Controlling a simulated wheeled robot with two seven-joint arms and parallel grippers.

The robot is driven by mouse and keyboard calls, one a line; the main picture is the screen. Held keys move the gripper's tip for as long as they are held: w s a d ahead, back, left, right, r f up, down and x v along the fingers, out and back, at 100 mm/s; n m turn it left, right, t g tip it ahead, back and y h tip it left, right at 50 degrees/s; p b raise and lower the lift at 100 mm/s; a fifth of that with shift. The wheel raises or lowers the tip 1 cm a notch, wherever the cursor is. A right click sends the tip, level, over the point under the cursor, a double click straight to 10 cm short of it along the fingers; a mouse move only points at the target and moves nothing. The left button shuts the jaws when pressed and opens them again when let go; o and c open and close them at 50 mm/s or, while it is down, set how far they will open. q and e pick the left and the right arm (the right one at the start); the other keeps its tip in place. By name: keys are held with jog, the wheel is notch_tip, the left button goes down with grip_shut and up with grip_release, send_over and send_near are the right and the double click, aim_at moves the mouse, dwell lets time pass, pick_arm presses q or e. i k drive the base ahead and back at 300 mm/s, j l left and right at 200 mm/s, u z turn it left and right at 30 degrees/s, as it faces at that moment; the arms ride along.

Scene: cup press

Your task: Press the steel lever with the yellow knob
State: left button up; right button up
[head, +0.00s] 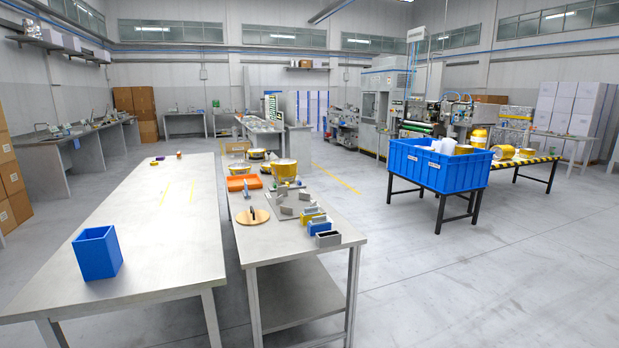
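I cannot make out a steel lever with a yellow knob in the head view. A machine (418,128) with a green part stands at the back right, behind the blue crate, but its small parts are too far off to tell apart. Neither of my grippers is in view.
A long grey table (140,220) with a blue bin (97,253) is at left. A large blue crate (437,172) stands right. The floor between is clear.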

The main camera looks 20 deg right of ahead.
aim_at(273, 164)
jog(key=i+l+z, duration=0.2)
jog(key=i, duration=0.8)
jog(key=i+l+z, duration=0.25)
jog(key=i, duration=0.75)
